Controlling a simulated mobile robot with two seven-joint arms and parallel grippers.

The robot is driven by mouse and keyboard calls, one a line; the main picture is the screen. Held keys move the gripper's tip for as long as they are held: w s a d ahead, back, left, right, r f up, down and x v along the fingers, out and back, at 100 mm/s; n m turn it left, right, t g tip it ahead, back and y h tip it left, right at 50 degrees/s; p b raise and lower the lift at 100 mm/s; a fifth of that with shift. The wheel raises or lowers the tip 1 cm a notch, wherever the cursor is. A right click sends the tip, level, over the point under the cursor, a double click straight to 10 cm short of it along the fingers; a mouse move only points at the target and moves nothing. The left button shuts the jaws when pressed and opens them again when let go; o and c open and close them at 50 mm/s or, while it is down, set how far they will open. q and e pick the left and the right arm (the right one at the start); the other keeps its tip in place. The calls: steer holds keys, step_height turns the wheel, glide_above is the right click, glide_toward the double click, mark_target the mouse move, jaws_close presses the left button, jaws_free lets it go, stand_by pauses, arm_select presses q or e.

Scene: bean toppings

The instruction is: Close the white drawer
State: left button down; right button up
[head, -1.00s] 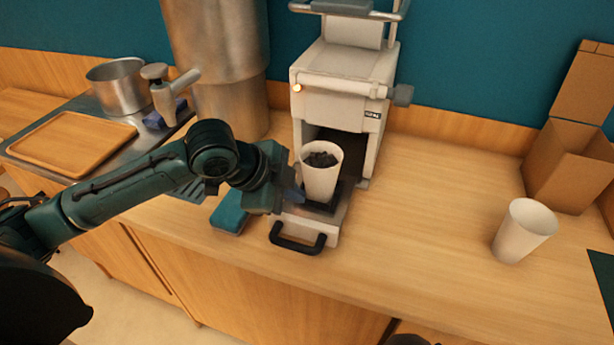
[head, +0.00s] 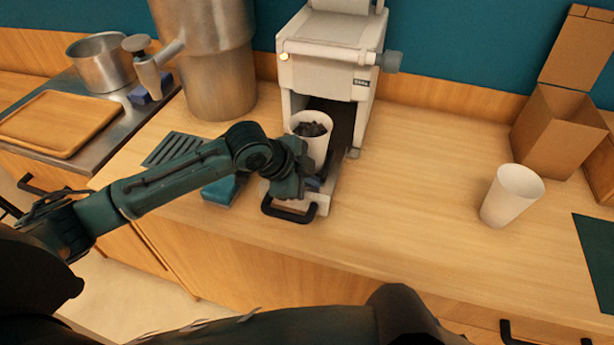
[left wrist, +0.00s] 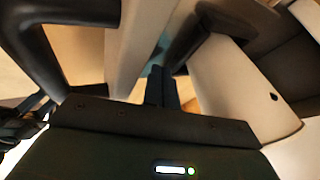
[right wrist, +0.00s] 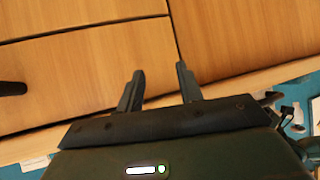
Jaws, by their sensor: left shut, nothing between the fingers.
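The white drawer (head: 323,203) stands pulled out from the base of the white machine (head: 330,55), its black handle (head: 289,214) facing me. A white cup (head: 318,145) with dark beans (head: 310,129) stands upright on it. My left gripper (head: 306,187) is shut and empty, just in front of the cup near the drawer's front; it covers part of the drawer. In the left wrist view its fingertips (left wrist: 160,75) lie between the pale drawer wall (left wrist: 140,40) and the cup (left wrist: 225,85). Whether they touch is unclear. My right gripper (right wrist: 160,82) is open and empty before wooden cabinet fronts.
An empty white cup (head: 511,195) and an open cardboard box (head: 560,125) stand to the right. A teal item (head: 222,190) lies left of the drawer. A metal canister (head: 210,65) and a wooden tray (head: 60,123) are further left.

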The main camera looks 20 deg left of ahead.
arm_select(q)
steer(key=shift+w, duration=0.45)
steer(key=w, duration=0.7)
steer(key=shift+w+d, duration=0.15)
steer(key=shift+w, duration=0.2)
steer(key=shift+w+b, duration=0.3)
steer(key=shift+w, duration=0.2)
arm_select(e)
steer(key=shift+w+a+r, duration=0.1)
steer(key=shift+r, duration=0.05)
